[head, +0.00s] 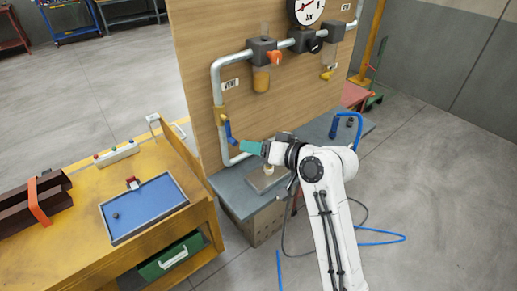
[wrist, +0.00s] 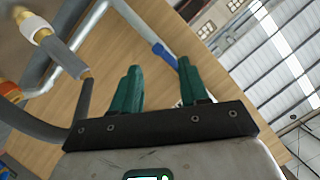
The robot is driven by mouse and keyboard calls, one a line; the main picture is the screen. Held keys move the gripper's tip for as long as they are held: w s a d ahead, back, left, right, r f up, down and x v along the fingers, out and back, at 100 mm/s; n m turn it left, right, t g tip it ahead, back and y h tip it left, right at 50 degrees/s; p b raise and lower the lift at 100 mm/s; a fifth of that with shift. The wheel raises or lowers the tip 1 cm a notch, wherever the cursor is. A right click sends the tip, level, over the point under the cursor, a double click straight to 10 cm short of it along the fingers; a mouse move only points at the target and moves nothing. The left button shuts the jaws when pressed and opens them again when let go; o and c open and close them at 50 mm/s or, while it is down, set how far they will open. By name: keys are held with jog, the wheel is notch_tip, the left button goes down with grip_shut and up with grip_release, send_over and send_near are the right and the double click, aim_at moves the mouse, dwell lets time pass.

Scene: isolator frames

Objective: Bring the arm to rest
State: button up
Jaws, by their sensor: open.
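My white arm (head: 332,225) reaches up from the bottom of the head view and bends left toward the wooden panel. My gripper (head: 243,147), with green fingers, is at its end, just right of and below the blue valve handle (head: 229,132) on the vertical pipe by the VENT label. In the wrist view my gripper (wrist: 158,66) is open with nothing between the fingers. The blue handle (wrist: 164,54) shows beyond the fingertips. I cannot tell whether a finger touches it.
A grey bench (head: 235,203) stands below my gripper. A yellow workbench (head: 75,245) with a blue tray (head: 150,213) is at left. Open floor lies right.

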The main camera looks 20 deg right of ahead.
jog(key=shift+s+d+r, duration=0.15)
jog(key=shift+s+d, duration=0.05)
jog(key=shift+s, duration=0.05)
dwell(0.3)
jog(key=s+d+f+g+h, duration=0.2)
jog(key=s+f+g, duration=0.1)
jog(key=s+f, duration=0.65)
jog(key=s+d+f+g+h, duration=0.2)
jog(key=s+f+g, duration=0.1)
jog(key=s+f, duration=0.6)
jog(key=s+d+f+g+h, duration=0.1)
jog(key=s+d+f+g, duration=0.1)
jog(key=s, duration=0.8)
jog(key=s+d+f+g+h, duration=0.1)
jog(key=s+d+g+h, duration=0.1)
jog(key=s, duration=0.9)
jog(key=shift+d+f+n+g+h, duration=0.35)
jog(key=shift+d+g, duration=0.1)
jog(key=shift+g, duration=0.25)
